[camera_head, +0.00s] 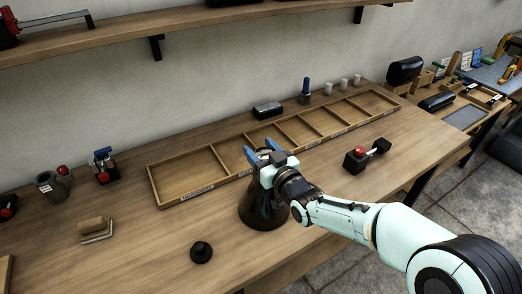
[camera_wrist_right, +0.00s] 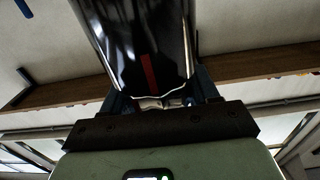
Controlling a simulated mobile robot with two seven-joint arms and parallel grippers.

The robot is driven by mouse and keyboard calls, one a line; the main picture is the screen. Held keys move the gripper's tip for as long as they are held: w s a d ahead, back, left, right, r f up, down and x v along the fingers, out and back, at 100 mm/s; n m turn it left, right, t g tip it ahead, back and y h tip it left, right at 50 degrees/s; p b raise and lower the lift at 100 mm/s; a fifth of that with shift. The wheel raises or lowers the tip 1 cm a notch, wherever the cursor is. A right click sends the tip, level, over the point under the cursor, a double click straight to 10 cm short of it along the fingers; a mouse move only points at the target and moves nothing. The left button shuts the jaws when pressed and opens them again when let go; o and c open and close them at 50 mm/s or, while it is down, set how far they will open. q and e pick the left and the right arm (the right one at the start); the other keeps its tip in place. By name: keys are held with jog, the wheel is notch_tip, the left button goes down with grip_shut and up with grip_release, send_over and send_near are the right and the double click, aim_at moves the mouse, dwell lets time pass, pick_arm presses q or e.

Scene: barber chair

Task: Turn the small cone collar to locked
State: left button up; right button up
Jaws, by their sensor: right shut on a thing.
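A dark, glossy cone-shaped thing (camera_head: 262,210) stands on the wooden bench, below and partly behind my right gripper (camera_head: 264,153). The gripper is shut at its top. In the right wrist view, a glossy black body (camera_wrist_right: 135,45) with a red stripe (camera_wrist_right: 149,72) fills the space between the fingers (camera_wrist_right: 160,98). I cannot tell the collar apart from the rest of the cone, and its locked mark is not visible. My left gripper is not in view.
A long divided wooden tray (camera_head: 172,200) lies behind the cone. A small black knob-like thing (camera_head: 201,252) stands in front left, and a black block with a red button (camera_head: 357,158) to the right. A wood-handled tool (camera_head: 93,229) lies left. Bare bench surrounds the cone.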

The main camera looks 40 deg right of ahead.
jog(key=shift+f+m+h+b, duration=0.15)
jog(key=shift+m+h+b, duration=0.35)
jog(key=shift+b, duration=0.45)
jog(key=shift+h+b, duration=0.35)
jog(key=shift+h, duration=0.25)
jog(key=shift+s+d+m+g+h, duration=0.15)
jog(key=shift+m+g+h, duration=0.25)
jog(key=shift+m+h, duration=0.3)
jog(key=shift+d+m+g+h+p, duration=0.1)
jog(key=shift+m+g+h+p, duration=0.1)
jog(key=shift+m+g+h, duration=0.55)
jog(key=shift+m+g+h+p, duration=0.2)
jog(key=shift+m+h, duration=0.35)
jog(key=shift+h, duration=0.6)
jog(key=shift+d+m+g+h, duration=0.1)
jog(key=shift+m+g+h, duration=0.25)
jog(key=shift+m+h, duration=0.2)
jog(key=shift+d, duration=0.1)
jog(key=o, duration=1)
